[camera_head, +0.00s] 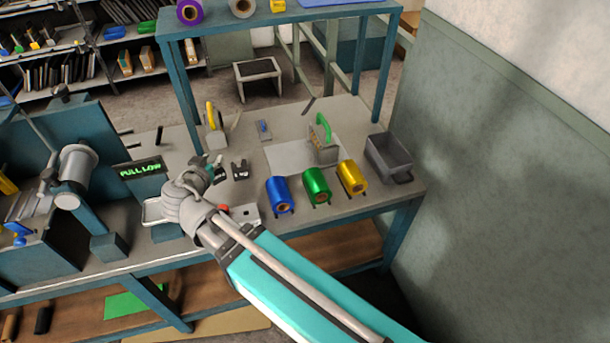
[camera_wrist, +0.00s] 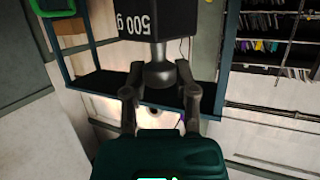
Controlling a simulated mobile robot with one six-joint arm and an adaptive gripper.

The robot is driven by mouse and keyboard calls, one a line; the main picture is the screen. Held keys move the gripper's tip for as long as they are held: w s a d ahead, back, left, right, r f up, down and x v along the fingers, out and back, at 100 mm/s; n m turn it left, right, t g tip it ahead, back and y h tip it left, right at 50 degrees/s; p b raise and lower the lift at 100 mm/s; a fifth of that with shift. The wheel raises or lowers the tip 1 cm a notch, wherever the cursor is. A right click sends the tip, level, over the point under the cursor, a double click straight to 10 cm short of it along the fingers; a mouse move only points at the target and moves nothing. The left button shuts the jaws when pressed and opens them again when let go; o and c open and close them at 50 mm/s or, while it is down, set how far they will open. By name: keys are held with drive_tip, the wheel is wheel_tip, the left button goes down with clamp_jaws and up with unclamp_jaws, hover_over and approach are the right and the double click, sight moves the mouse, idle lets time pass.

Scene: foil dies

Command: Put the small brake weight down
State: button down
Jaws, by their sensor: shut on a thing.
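The small brake weight (camera_wrist: 160,22) is a dark block marked "500 g", seen upside down at the top of the wrist view. My gripper (camera_wrist: 160,88) is shut on its narrower grey neck. The weight's far end is cut off by the picture edge. In the head view my gripper (camera_head: 207,165) is over the left part of the workbench (camera_head: 255,195). A dark block with a white mark (camera_head: 240,170) stands on the bench just right of it. I cannot tell the held weight's height above the bench.
A display reading "PULL LOW" (camera_head: 141,170) is left of my gripper. Blue (camera_head: 279,194), green (camera_head: 317,185) and gold (camera_head: 352,177) foil rolls lie to the right.

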drive_tip(key=w+a+f+b, duration=0.2)
drive_tip(key=w+f+b, duration=0.2)
drive_tip(key=w, duration=0.2)
drive_tip(key=w+a+f+b, duration=0.2)
drive_tip(key=w+f+b, duration=0.3)
drive_tip(key=w, duration=0.1)
drive_tip(key=shift+w+a, duration=0.2)
drive_tip(key=shift+a, duration=0.05)
idle(0.4)
drive_tip(key=shift+w+a+f+b, duration=0.1)
drive_tip(key=shift+w+f+b, duration=0.1)
drive_tip(key=shift+f+b, duration=0.85)
drive_tip(key=shift+w+a+f+b, duration=0.1)
drive_tip(key=shift+w+f+b, duration=0.05)
drive_tip(key=shift+f+b, duration=0.85)
drive_tip(key=shift+f+b, duration=0.6)
